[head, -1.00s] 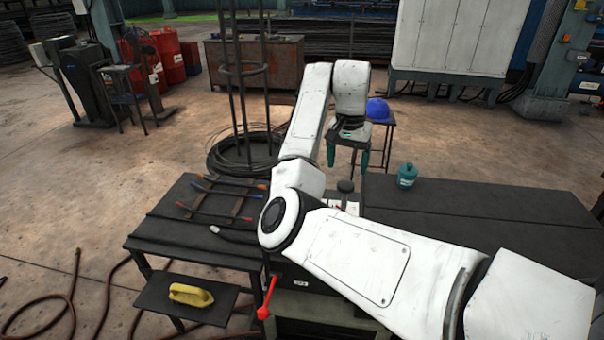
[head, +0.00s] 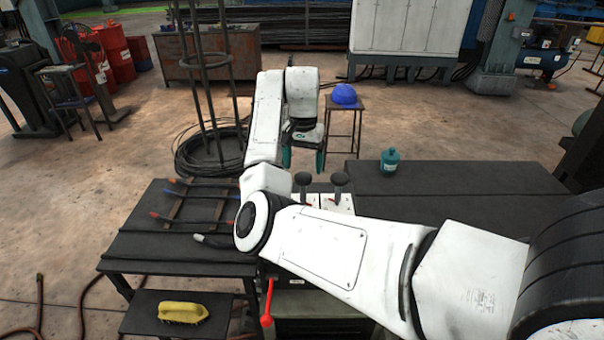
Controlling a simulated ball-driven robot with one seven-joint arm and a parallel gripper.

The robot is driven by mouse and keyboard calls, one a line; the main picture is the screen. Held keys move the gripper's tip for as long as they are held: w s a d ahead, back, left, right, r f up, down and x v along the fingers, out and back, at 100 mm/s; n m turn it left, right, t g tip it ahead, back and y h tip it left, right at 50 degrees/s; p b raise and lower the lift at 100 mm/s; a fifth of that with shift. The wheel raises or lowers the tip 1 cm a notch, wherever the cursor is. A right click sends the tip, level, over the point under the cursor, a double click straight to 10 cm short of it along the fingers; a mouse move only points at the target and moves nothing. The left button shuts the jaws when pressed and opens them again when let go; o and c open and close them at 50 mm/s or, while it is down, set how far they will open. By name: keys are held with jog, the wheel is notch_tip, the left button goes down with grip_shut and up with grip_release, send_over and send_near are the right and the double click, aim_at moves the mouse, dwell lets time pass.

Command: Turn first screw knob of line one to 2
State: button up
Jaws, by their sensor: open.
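Two dark round knobs on stems, the left one (head: 303,180) and the right one (head: 340,180), stand above a pale panel (head: 342,207) between the two dark benches. My arm covers part of this panel, so its markings cannot be read. I cannot tell which knob is the first of line one. My gripper (head: 304,160) hangs with its teal fingers pointing down, open and empty, just behind the knobs in the picture. It appears apart from both knobs.
The left bench (head: 150,245) carries a rack with colored-handled tools. The right bench (head: 460,190) is mostly clear, with a teal bottle (head: 390,160). A red-handled lever (head: 267,305) hangs in front. A yellow brush (head: 183,312) lies on a low shelf. A blue helmet (head: 344,94) rests on a stool.

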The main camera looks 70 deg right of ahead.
aim_at(303, 175)
jog(key=shift+f+p, duration=0.3)
jog(key=shift+f, duration=1.6)
jog(key=shift+c, duration=0.2)
jog(key=c, duration=1)
